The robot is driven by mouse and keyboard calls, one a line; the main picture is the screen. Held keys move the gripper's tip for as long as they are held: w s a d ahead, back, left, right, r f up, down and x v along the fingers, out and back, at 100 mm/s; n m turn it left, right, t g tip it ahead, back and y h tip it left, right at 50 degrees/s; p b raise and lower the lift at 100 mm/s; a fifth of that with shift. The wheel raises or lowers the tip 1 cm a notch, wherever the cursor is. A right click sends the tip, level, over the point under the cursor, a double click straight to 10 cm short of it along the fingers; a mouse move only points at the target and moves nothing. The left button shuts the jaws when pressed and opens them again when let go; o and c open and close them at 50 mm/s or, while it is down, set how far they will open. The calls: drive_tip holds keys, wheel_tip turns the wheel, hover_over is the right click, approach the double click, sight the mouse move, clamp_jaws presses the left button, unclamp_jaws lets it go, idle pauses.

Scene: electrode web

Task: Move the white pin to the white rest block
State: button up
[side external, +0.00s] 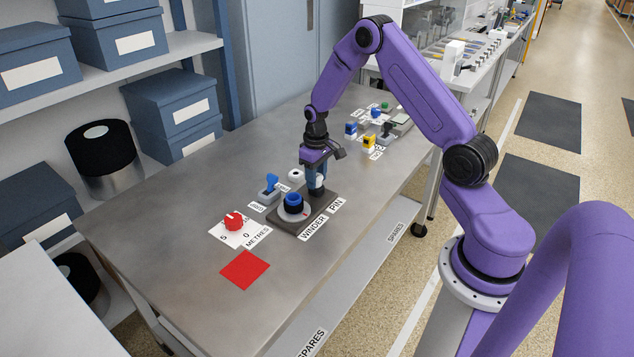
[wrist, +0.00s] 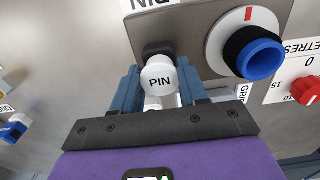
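The white pin (wrist: 159,77), with PIN printed on its round head, stands between the two blue fingers of my gripper (wrist: 159,80) in the wrist view. The head nearly fills the gap, but I cannot tell whether the fingers press on it. In the side external view my gripper (side external: 316,184) points down at the back right end of the dark winder base (side external: 280,215). The pin (side external: 319,181) shows only partly there, by the fingers. A small white block with a dark opening (side external: 296,174), seemingly the rest block, stands just left of my gripper.
The blue winder knob (side external: 293,200) on its white dial is close beside my gripper. A blue-handled switch (side external: 271,184), a red knob (side external: 234,221) and a red square (side external: 245,270) lie further left. Blue and yellow parts (side external: 369,142) stand behind. The table's front right is clear.

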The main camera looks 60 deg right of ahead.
drive_tip(key=shift+r, duration=0.8)
idle(0.5)
drive_tip(key=shift+r, duration=1.45)
drive_tip(key=w+d+r, duration=0.3)
drive_tip(key=w, duration=0.7)
drive_tip(key=shift+w+d+r, duration=0.15)
drive_tip(key=shift+w+d, duration=0.1)
drive_tip(key=shift+f, duration=2.9)
drive_tip(key=shift+f, duration=1.65)
